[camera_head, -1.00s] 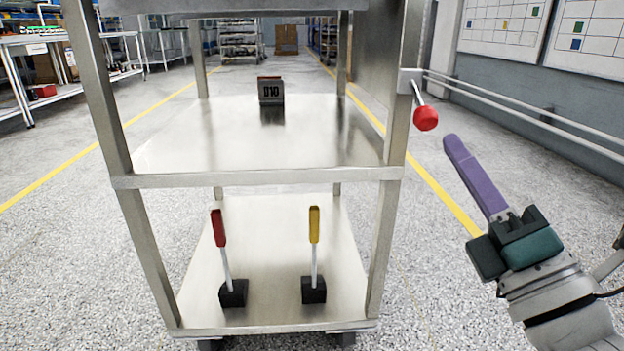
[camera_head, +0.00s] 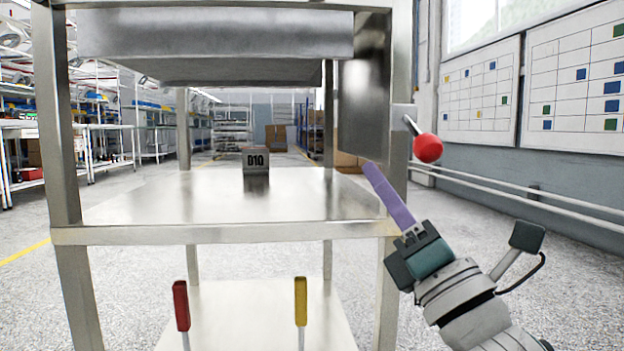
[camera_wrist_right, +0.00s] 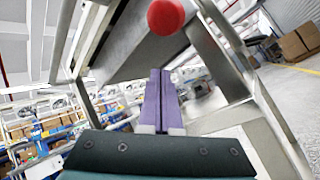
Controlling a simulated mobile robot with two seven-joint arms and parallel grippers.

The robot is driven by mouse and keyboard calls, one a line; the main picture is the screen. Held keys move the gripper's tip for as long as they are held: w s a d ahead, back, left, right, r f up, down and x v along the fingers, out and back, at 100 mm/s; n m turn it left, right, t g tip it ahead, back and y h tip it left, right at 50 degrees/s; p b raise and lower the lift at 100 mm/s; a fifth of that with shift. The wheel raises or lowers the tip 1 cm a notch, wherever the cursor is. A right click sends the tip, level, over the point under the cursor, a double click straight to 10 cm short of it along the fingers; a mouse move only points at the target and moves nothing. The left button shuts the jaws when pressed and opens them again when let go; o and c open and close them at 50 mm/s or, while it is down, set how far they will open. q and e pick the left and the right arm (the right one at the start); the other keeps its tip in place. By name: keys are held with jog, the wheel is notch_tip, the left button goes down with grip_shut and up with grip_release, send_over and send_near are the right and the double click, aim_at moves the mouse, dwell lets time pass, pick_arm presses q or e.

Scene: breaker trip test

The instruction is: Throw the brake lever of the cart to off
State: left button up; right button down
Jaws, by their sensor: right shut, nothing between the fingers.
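The cart (camera_head: 225,234) is a metal frame with shelves. A lever with a red ball knob (camera_head: 428,149) is mounted on its right post and sticks out toward me, tilted down to the right. Two levers with upright handles rise from the lower shelf, one red (camera_head: 181,305) and one yellow (camera_head: 301,301); their bases are cut off. My right gripper (camera_head: 372,168) is shut and empty, its purple fingers together, left of and slightly below the red knob, apart from it. In the wrist view the knob (camera_wrist_right: 166,16) shows above the fingertips (camera_wrist_right: 158,74). My left gripper is not in view.
A small block marked 010 (camera_head: 256,160) stands on the cart's middle shelf. The right post (camera_head: 398,180) is close to my right gripper. Wall rails (camera_head: 520,190) run at the right. Shelving (camera_head: 100,110) stands at the back left.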

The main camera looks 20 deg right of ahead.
jog(key=s+d, duration=0.1)
jog(key=s+d+r, duration=0.1)
jog(key=shift+s+d+r, duration=0.2)
jog(key=shift+d+r, duration=0.1)
jog(key=shift+d, duration=0.1)
jog(key=shift+w, duration=0.1)
notch_tip(320, 180, up, 9)
jog(key=s+m+g+h+p, duration=0.2)
jog(key=g+p, duration=0.6)
jog(key=p, duration=2.4)
jog(key=shift+a+m+g+p, duration=0.25)
jog(key=shift+m+g+p, duration=0.1)
jog(key=shift+m, duration=0.45)
jog(key=shift+r, duration=0.15)
